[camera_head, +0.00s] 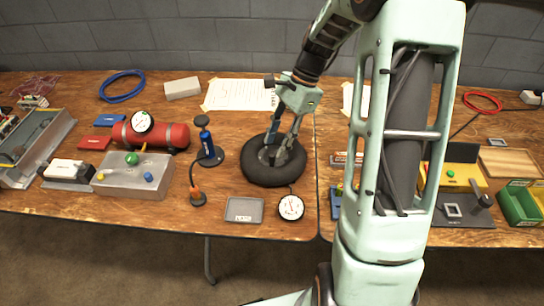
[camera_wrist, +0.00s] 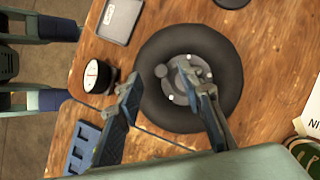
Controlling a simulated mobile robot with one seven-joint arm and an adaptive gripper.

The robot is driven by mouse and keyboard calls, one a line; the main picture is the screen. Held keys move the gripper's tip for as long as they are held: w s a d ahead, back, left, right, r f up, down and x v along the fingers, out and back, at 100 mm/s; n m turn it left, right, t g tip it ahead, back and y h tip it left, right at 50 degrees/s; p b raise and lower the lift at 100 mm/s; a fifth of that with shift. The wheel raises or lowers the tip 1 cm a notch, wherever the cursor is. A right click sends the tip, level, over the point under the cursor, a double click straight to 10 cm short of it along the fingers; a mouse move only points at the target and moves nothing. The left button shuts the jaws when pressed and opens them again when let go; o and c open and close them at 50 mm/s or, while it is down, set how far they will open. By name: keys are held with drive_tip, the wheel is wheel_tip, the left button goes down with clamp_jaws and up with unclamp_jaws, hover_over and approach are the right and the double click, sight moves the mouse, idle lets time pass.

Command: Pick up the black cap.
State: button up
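A black tyre (camera_head: 247,171) with a grey metal hub lies flat on the wooden table in the head view. It also shows in the wrist view (camera_wrist: 228,60). A small dark round piece (camera_wrist: 161,71) sits at the hub's left edge in the wrist view. It may be the black cap, but I cannot tell for sure. My gripper (camera_head: 275,155) points down over the tyre's hub. In the wrist view my gripper (camera_wrist: 165,85) has its fingers wide apart, with nothing held. The left finger is over the tyre's edge, the right one beside the hub.
A round gauge (camera_head: 290,207) and a grey tray (camera_head: 245,210) lie in front of the tyre. A blue pump (camera_head: 206,142), a red tank (camera_head: 165,136) and a grey box (camera_head: 133,178) stand to the left. A green bin (camera_head: 520,205) is at far right.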

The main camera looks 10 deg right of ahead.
sight(272, 154)
drive_tip(key=x, duration=0.3)
drive_tip(key=shift+w+f, duration=0.1)
drive_tip(key=shift+f, duration=0.3)
drive_tip(key=c, duration=0.8)
